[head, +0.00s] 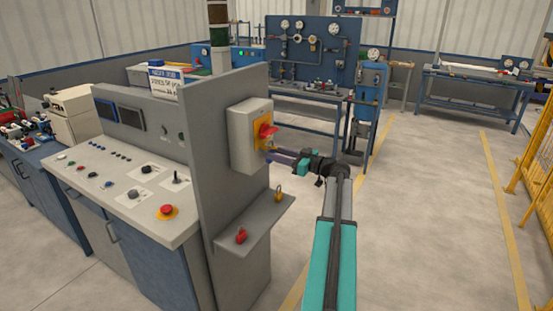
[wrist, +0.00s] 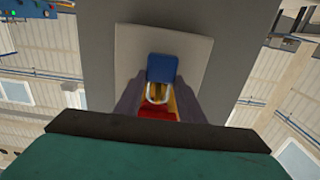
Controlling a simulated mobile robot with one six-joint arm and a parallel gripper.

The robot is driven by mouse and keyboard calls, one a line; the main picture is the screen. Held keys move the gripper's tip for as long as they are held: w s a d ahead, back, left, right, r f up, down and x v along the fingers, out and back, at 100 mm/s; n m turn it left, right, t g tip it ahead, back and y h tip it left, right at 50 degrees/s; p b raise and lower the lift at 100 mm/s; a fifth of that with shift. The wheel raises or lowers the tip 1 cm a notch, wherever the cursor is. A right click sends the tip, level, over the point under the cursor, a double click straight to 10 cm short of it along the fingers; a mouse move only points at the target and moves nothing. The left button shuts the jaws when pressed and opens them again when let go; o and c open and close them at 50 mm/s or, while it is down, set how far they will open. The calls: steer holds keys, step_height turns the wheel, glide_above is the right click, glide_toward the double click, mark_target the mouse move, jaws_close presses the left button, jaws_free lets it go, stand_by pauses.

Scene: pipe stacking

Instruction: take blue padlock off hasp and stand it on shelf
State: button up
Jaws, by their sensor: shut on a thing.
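The blue padlock (wrist: 161,68) is between the fingers of my gripper (wrist: 161,88) in the wrist view, its body beyond a pale shackle (wrist: 157,93). My gripper also shows in the head view (head: 273,156), reaching from the right to the grey switch box (head: 243,138), shut on the padlock. The red switch handle (head: 266,130) sits on a yellow plate just above the fingertips. Whether the shackle is still through the hasp cannot be told. The padlock is mostly hidden in the head view. The grey shelf (head: 254,232) juts from the panel below.
A red padlock (head: 241,236) stands on the shelf's near part and a yellow padlock (head: 278,194) at its far right edge. Bare shelf lies between them. The control console (head: 120,190) is left of the grey panel. Open floor lies to the right.

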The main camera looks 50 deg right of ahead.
steer(key=b+v, duration=0.5)
steer(key=v, duration=1.2)
steer(key=shift+s, duration=0.25)
steer(key=shift+f+b, duration=0.25)
steer(key=shift+b, duration=0.45)
steer(key=shift+s, duration=0.15)
steer(key=b+v, duration=0.3)
steer(key=v, duration=0.4)
stand_by(1.7)
steer(key=shift+s+d, duration=0.1)
stand_by(0.4)
